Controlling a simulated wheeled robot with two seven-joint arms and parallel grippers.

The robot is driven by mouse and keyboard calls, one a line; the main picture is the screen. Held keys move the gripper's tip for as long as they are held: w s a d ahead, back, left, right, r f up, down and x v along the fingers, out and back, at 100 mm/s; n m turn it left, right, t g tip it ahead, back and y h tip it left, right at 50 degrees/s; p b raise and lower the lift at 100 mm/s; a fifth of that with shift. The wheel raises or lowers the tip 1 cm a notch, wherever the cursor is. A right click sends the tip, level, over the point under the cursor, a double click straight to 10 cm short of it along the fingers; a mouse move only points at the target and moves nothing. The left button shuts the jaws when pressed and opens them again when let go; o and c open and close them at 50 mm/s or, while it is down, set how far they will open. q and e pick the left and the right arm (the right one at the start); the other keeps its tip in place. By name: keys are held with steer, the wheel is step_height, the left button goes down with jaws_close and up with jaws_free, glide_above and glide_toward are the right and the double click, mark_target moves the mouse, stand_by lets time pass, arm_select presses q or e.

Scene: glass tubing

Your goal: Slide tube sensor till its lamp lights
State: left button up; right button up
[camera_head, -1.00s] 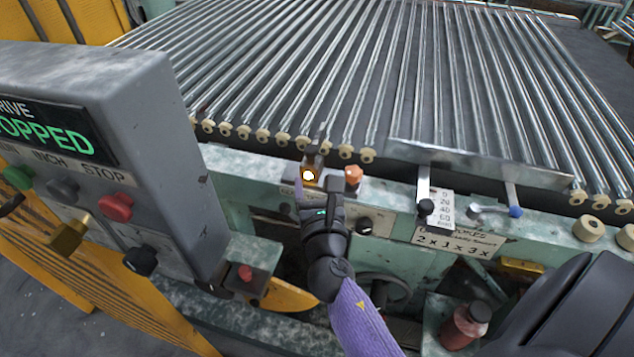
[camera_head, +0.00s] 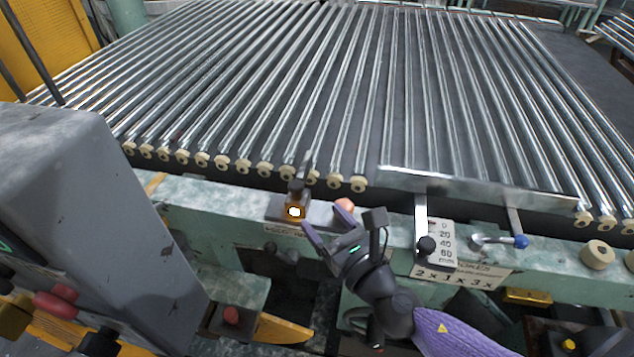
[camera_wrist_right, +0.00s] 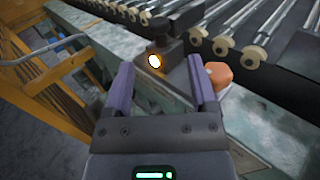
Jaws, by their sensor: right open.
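The tube sensor (camera_head: 298,193) is a small dark block with a short upright post, on the green rail before the row of glass tubes. Its lamp (camera_head: 295,211) glows white-orange. In the right wrist view the lit lamp (camera_wrist_right: 154,61) shows ahead, between and beyond the fingertips. My right gripper (camera_head: 324,217) is open and empty, with purple fingers, just right of and nearer than the sensor, apart from it. An orange knob (camera_head: 344,206) sits on the rail to the sensor's right, beside one finger; it also shows in the right wrist view (camera_wrist_right: 217,77). My left gripper is out of view.
Tubes on rollers (camera_head: 260,90) fill the back. A grey control box (camera_head: 75,220) stands at the left. A metal plate (camera_head: 470,190) with a black-knobbed lever (camera_head: 426,243) and a blue-tipped lever (camera_head: 519,240) lies right of my gripper. A yellow guard (camera_head: 48,30) stands far left.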

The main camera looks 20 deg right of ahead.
mark_target(300, 190)
steer(key=w, duration=0.2)
steer(key=w+a, duration=0.1)
steer(key=w, duration=0.4)
steer(key=shift+w+a, duration=0.3)
jaws_close()
steer(key=shift+r, duration=0.1)
stand_by(0.8)
